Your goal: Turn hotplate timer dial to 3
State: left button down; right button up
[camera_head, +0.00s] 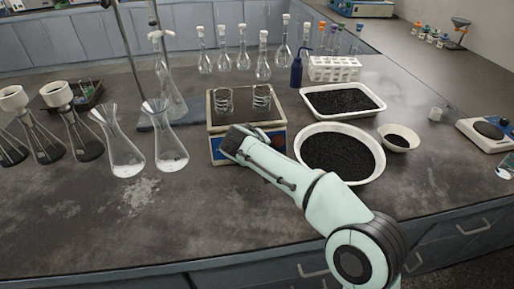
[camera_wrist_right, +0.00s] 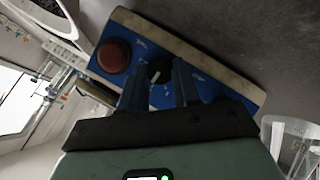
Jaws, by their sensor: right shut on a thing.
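The hotplate (camera_head: 238,106) stands mid-table in the head view, with a dark top, pale frame and blue front. The right wrist view shows its blue front panel (camera_wrist_right: 208,83) tilted, with white markings too small to read. The small black timer dial (camera_wrist_right: 159,70) with a white pointer line is on that panel, beside a red round knob (camera_wrist_right: 113,56). My right gripper (camera_wrist_right: 158,84) is shut on the dial, one finger on each side. In the head view my right gripper (camera_head: 236,141) covers part of the front panel. My left gripper is out of view.
Several flasks (camera_head: 122,150) stand to the left. The front left table is clear.

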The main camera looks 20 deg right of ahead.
jog(key=m+y, duration=0.2)
jog(key=shift+d+r+m, duration=0.1)
jog(key=shift+d+m, duration=0.1)
jog(key=shift+m, duration=0.1)
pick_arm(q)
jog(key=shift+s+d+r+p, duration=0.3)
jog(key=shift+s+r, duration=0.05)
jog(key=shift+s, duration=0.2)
pick_arm(e)
jog(key=shift+d+m+y, duration=0.15)
jog(key=shift+m+y, duration=0.95)
jog(key=shift+m, duration=0.2)
jog(key=o, duration=1.1)
jog(key=shift+c, duration=0.2)
